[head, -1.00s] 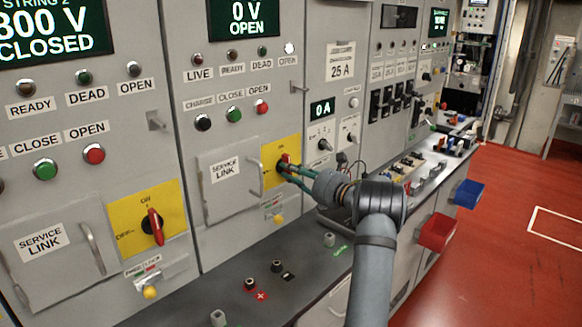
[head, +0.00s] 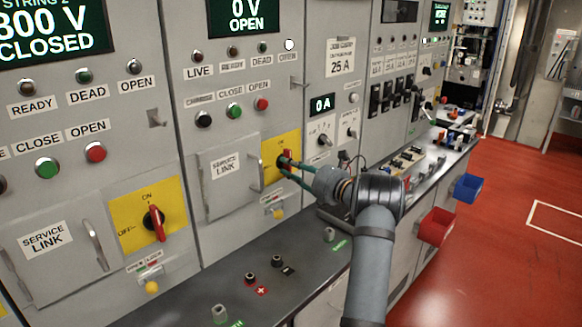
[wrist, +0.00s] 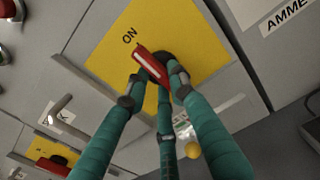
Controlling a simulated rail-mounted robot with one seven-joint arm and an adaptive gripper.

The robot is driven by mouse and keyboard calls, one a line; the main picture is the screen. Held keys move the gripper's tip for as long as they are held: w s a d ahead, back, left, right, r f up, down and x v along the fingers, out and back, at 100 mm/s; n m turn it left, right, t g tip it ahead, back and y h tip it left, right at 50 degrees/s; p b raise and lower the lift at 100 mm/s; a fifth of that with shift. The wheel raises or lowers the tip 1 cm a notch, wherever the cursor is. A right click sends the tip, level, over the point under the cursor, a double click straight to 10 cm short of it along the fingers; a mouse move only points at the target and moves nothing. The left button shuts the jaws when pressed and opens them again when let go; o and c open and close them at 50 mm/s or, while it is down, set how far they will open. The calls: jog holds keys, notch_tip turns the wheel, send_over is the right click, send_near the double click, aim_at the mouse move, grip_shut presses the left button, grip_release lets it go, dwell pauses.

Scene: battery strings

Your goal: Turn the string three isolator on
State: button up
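The string three isolator is a yellow plate (head: 292,144) with a red handle (head: 287,160) on the middle panel. In the wrist view the red handle (wrist: 153,66) stands in front of a black hub, with the word ON at its upper left on the yellow plate (wrist: 190,35). My gripper (wrist: 158,88) has green fingers on both sides of the handle, their dark tips closed against it. In the head view my gripper (head: 286,167) reaches the plate from the right and partly covers it. The panel display (head: 243,17) reads 0 V OPEN.
The string two isolator (head: 154,222) is at the left; its red handle is near vertical and its display reads 800 V CLOSED. A service link door (head: 222,190) with a protruding handle is left of my gripper. A yellow knob (head: 278,214) is below. The bench (head: 215,285) runs underneath.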

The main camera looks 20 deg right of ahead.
jog(key=o, duration=0.3)
jog(key=shift+r, duration=0.1)
jog(key=shift+o, duration=0.2)
jog(key=v, duration=1.2)
jog(key=x, duration=1.2)
